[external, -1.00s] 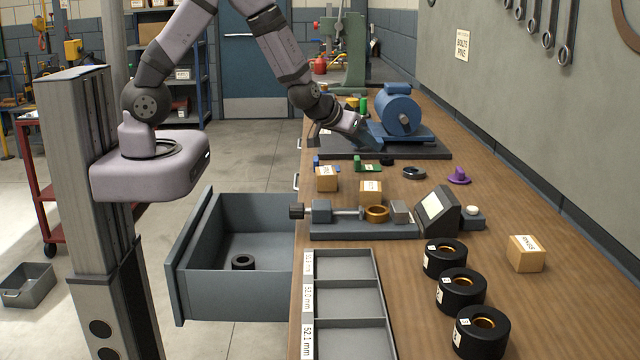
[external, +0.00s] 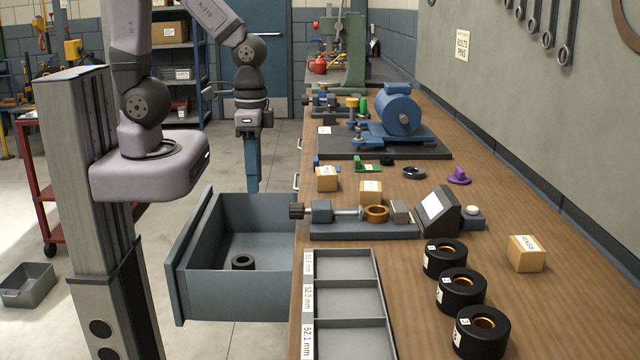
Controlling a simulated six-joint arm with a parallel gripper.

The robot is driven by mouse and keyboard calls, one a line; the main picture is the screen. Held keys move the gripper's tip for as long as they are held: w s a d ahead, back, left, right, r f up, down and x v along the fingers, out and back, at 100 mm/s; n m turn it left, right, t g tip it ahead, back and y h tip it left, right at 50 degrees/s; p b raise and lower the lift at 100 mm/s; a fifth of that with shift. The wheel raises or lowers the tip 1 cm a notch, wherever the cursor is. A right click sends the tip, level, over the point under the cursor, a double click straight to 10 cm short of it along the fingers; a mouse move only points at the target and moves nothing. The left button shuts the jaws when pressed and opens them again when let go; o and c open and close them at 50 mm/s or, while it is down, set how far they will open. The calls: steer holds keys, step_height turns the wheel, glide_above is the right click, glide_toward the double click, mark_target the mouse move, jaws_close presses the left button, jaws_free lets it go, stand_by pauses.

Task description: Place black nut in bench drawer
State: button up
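The bench drawer (external: 232,296) is pulled out to the left of the bench, open at the top. A black ring-shaped part (external: 243,262) lies on its floor. A small black piece (external: 387,160) sits on the bench beside a green part; it is too small to tell whether it is a nut. My gripper (external: 253,188) points straight down above the far end of the drawer, off the bench's left edge. Its blue fingers show as one narrow block, so I cannot see a gap or anything between them.
A vise-like fixture (external: 340,228) holds a bronze ring near the bench's left edge. A divided grey tray (external: 345,253) and several black cylinders (external: 461,290) stand nearer. A blue motor-like unit (external: 398,112) stands farther back. The drawer's floor is mostly clear.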

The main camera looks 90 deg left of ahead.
stand_by(0.3)
steer(key=w+a+r+n+t, duration=0.1)
steer(key=w+a, duration=0.3)
steer(key=w, duration=0.7)
steer(key=n+t+y, duration=0.2)
steer(key=n+t, duration=0.1)
steer(key=n, duration=0.1)
glide_toward(385, 158)
steer(key=shift+w+p+x, duration=0.2)
steer(key=shift+p+x, duration=1.35)
steer(key=shift+x, duration=2.4)
steer(key=shift+d+r, duration=0.1)
steer(key=shift+d, duration=0.05)
jaws_close()
steer(key=shift+r, duration=0.15)
step_height(385, 158, up, 10)
steer(key=b, duration=0.3)
